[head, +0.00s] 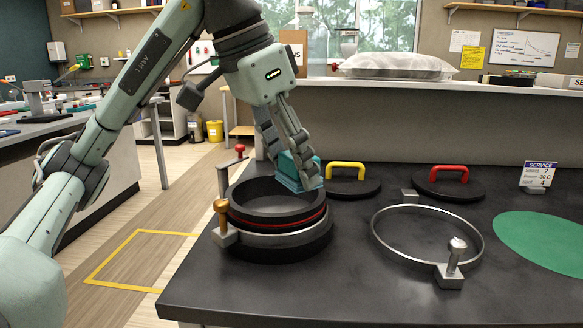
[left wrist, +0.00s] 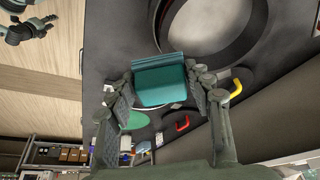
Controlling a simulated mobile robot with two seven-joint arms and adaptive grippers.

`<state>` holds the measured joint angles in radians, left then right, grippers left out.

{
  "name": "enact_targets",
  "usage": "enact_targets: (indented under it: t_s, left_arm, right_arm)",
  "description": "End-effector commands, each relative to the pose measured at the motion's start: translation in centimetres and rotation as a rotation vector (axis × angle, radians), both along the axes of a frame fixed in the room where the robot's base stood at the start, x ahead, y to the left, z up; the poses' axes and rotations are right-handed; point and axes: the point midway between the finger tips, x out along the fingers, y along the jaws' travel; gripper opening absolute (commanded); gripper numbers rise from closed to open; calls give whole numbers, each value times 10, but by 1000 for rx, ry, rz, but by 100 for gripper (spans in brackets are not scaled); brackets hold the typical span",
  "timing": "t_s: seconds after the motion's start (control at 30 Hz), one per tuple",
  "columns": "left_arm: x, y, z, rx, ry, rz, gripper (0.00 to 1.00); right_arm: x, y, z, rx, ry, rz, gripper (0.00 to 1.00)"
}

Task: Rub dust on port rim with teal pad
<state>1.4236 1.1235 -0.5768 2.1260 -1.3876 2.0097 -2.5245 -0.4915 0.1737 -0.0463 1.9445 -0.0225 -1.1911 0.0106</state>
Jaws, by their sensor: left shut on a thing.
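The port (head: 275,219) is a black ring with a red band and a metal clamp around it, standing on the dark bench. My left gripper (head: 291,166) is shut on the teal pad (head: 298,179) and holds it over the far right part of the port rim. The left wrist view shows the pad (left wrist: 160,84) between the two fingers, beside the curved black rim (left wrist: 172,40). I cannot tell whether the pad touches the rim. No dust can be made out on the rim. My right gripper is out of view.
A black lid with a yellow handle (head: 346,168) lies behind the port, and one with a red handle (head: 450,173) farther right. A loose metal clamp ring (head: 392,252) lies at right. A green mat (head: 548,243) is at far right. The bench front is clear.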

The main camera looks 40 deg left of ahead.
Motion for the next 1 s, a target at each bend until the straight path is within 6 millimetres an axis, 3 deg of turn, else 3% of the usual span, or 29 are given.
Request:
enact_targets:
  t_s: [0.43, 0.73, 1.0]
  left_arm:
    - [0, 0, 10, 0, 0, 2, 24]
    - [0, 0, 35, 0, -1, 2, 24]
    - [0, 0, 38, 0, 1, 1, 24]
  right_arm:
    - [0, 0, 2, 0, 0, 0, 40]
    - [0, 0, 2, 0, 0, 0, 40]
    - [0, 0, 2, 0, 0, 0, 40]
